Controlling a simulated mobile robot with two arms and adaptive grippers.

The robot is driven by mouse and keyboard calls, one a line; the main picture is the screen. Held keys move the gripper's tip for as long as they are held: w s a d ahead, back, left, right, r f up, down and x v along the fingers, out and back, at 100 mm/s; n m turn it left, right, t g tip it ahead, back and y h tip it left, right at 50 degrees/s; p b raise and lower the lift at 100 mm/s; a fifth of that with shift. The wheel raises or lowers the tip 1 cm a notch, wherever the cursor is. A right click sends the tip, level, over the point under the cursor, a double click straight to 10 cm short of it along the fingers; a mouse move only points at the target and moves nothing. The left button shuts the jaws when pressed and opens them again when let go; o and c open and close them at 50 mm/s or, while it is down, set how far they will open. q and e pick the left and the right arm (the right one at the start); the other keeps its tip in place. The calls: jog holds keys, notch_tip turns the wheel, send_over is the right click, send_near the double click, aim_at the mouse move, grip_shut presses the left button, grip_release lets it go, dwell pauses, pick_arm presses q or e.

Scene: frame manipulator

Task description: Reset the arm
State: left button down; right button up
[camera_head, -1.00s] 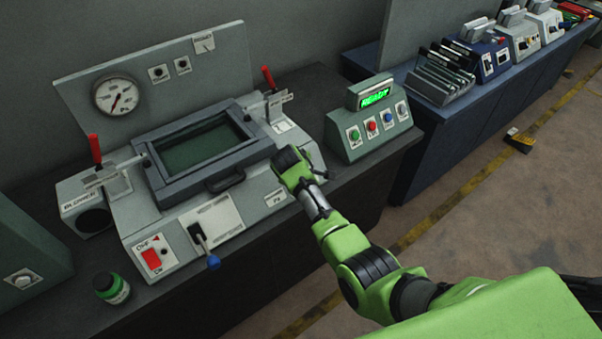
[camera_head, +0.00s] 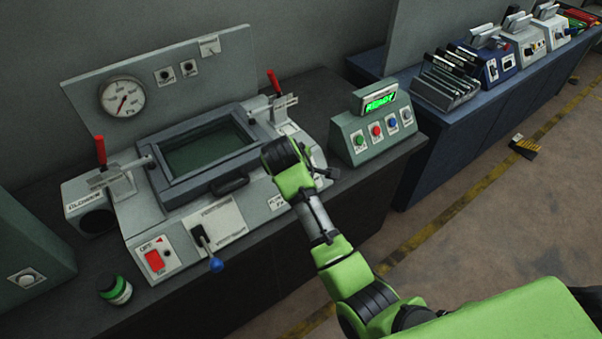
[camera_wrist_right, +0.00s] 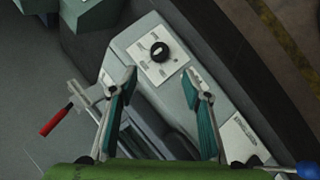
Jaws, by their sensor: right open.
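My right arm (camera_head: 325,225) reaches in from the lower right in the head view, green and grey. Its end is over the right front corner of the grey frame machine (camera_head: 225,212); the fingers are hidden there. In the right wrist view my right gripper (camera_wrist_right: 160,75) is open and empty. Its two teal-padded fingers stand apart above the machine, with a black knob (camera_wrist_right: 160,52) on a white plate beyond the tips. My left gripper is not in view.
The machine has red-handled clamps (camera_head: 97,150), a blue-ended lever (camera_head: 216,264) and a gauge (camera_head: 122,97). A green-lit control box (camera_head: 377,125) stands to the right of my arm.

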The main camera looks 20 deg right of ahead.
dwell(0.4)
jog(key=s+f+m+g+y+b, duration=0.1)
jog(key=s+f+b, duration=0.35)
jog(key=f, duration=0.95)
jog(key=s+f+m+g+y+b, duration=0.1)
jog(key=s+f, duration=0.7)
jog(key=f, duration=0.5)
jog(key=s+f+m+g+b, duration=0.1)
jog(key=s+f+b, duration=0.2)
jog(key=s+f, duration=0.75)
jog(key=s+d+f+m+g+b, duration=0.1)
jog(key=s+d+f+m+b, duration=0.2)
jog(key=s+f, duration=0.9)
jog(key=s+d+f+m+y+b, duration=0.1)
jog(key=s+d+f+m+b, duration=0.1)
jog(key=s+f, duration=1)
jog(key=s+d+b, duration=0.1)
jog(key=s+d, duration=0.1)
jog(key=s, duration=0.5)
jog(key=shift+d+f+m+g, duration=0.3)
jog(key=shift+d+m+g, duration=0.1)
